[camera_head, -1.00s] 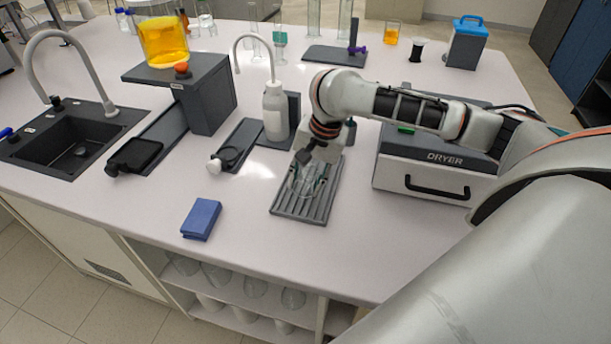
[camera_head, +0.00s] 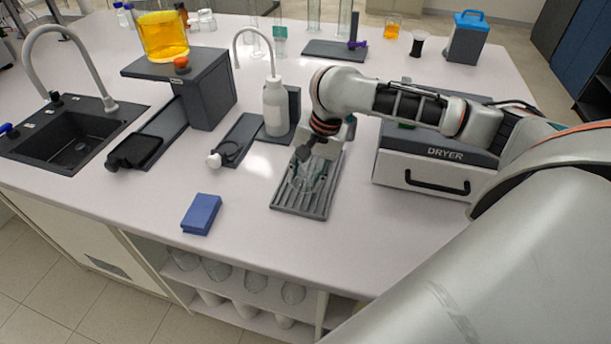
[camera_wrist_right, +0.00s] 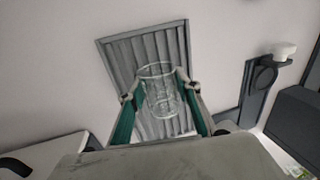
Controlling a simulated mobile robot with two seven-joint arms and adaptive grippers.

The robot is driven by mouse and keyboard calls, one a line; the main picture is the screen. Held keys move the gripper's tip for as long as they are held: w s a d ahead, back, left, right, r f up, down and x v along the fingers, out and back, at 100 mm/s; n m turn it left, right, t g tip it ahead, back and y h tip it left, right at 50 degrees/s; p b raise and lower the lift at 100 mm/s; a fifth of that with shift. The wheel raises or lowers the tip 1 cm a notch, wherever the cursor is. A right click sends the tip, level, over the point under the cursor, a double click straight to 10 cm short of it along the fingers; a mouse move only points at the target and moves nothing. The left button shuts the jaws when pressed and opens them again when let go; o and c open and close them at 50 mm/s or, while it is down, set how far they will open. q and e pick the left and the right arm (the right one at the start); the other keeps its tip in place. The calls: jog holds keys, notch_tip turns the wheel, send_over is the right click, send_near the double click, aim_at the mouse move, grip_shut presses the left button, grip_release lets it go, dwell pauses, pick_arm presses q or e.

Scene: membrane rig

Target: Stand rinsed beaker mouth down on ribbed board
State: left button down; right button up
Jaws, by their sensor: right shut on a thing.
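The clear glass beaker (camera_head: 306,178) is in my right gripper (camera_head: 309,172), over the ribbed board (camera_head: 297,207). The board is a dark grey grooved plate on the white bench. In the right wrist view the beaker (camera_wrist_right: 160,92) sits between the two green-padded fingers of the gripper (camera_wrist_right: 160,98), which is shut on it. The grooves of the board (camera_wrist_right: 116,55) show around and through the glass. I cannot tell whether the beaker touches the board, or which end is its mouth. My left gripper is not in view.
The dryer (camera_head: 425,180) stands right of the board. A white bottle (camera_head: 275,108) on a dark stand is behind it. A blue sponge-like block (camera_head: 201,214) lies to the left. A sink (camera_head: 75,145) is far left. The bench front near the board is clear.

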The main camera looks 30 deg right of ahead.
jog(key=shift+f, duration=0.2)
jog(key=o, duration=1.3)
jog(key=shift+c, duration=0.2)
jog(key=v, duration=1.2)
jog(key=shift+s, duration=0.1)
